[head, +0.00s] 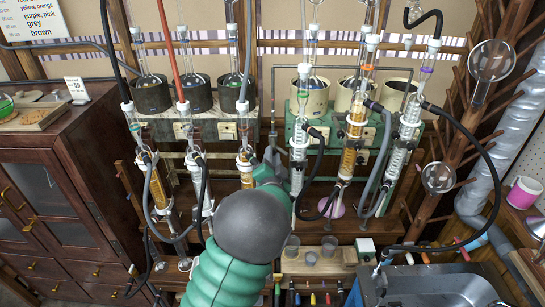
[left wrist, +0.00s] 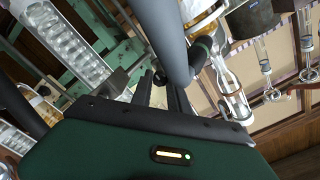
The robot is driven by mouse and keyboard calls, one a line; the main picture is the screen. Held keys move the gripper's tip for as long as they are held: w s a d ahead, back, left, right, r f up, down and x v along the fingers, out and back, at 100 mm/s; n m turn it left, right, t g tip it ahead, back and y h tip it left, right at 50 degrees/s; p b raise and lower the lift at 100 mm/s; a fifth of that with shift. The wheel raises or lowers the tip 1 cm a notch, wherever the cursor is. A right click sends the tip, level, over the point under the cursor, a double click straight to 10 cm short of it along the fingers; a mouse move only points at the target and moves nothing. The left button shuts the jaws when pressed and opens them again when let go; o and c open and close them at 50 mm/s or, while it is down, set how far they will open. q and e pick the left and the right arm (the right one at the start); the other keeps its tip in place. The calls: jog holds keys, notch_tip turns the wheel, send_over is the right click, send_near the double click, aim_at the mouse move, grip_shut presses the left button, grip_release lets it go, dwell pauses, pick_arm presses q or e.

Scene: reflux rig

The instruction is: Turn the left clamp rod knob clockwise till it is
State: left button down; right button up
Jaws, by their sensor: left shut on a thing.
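My left gripper (head: 272,160) reaches up from the bottom of the head view to the middle of the rig, beside a glass condenser. Its arm hides much of what lies below it. In the left wrist view its two dark fingers (left wrist: 162,88) are close together on a small dark knob (left wrist: 160,78), which I take for the clamp rod knob. The fingers cover part of the knob, so its turn angle cannot be told. In the head view I cannot make the knob out. My right gripper is not in view.
Several glass condensers, such as one with amber liquid (head: 353,150), stand close on both sides with looping hoses. Heating pots (head: 152,97) line the shelf behind. A wooden cabinet (head: 75,190) is at the left and a grey sink (head: 440,288) at the lower right. Free room is tight.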

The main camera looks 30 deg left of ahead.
pick_arm(q)
jog(key=c, duration=1.5)
grip_release()
jog(key=shift+w+d, duration=0.1)
jog(key=shift+c, duration=0.2)
jog(key=b+v, duration=0.2)
jog(key=v, duration=1.4)
jog(key=shift+s, duration=0.4)
jog(key=shift+d+f, duration=0.1)
